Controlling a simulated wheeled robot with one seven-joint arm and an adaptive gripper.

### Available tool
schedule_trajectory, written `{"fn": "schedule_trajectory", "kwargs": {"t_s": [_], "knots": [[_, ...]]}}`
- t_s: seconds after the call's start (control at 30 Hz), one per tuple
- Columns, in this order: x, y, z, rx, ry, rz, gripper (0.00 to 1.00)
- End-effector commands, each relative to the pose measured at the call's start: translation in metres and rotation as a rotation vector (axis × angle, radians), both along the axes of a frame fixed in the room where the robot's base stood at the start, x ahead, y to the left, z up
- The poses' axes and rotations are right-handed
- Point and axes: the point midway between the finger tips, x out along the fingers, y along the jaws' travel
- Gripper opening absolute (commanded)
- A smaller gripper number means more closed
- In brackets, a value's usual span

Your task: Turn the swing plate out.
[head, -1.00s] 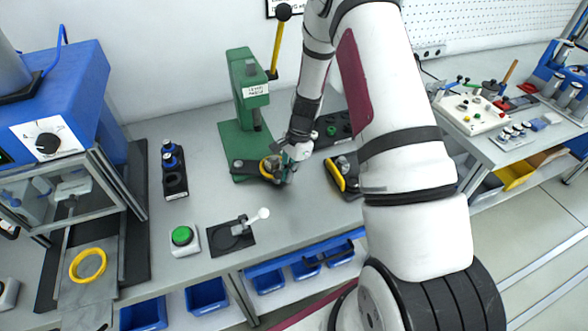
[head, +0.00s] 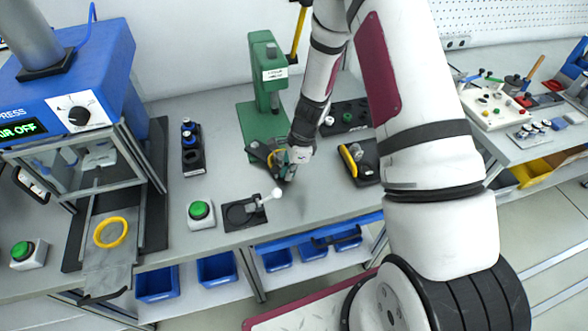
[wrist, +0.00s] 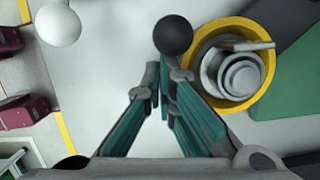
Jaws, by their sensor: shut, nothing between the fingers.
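The swing plate (head: 257,150) is a dark plate at the foot of the green lever press (head: 264,122). It carries a yellow ring (wrist: 268,72) around a grey stepped round part (wrist: 236,74). In the head view the plate sticks out in front of the press, partly hidden by my gripper (head: 293,165). In the wrist view my gripper (wrist: 163,85) is shut and empty. Its fingertips are just beside a black ball knob (wrist: 173,35), left of the yellow ring. I cannot tell whether they touch the knob.
A small fixture with a white-ball lever (head: 262,200) and a green button (head: 200,210) stand at front left. A blue press (head: 75,105) with another yellow ring (head: 111,232) is farther left. A dark tray with a yellow-edged item (head: 355,160) lies right of my gripper.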

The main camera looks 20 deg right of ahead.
Motion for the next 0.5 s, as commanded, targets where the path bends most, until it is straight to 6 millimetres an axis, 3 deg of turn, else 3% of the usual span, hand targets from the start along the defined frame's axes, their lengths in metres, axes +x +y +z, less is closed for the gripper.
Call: {"fn": "schedule_trajectory", "kwargs": {"t_s": [0.5], "knots": [[-0.0024,0.0075,-0.0002,0.001,0.001,0.004,0.0]]}}
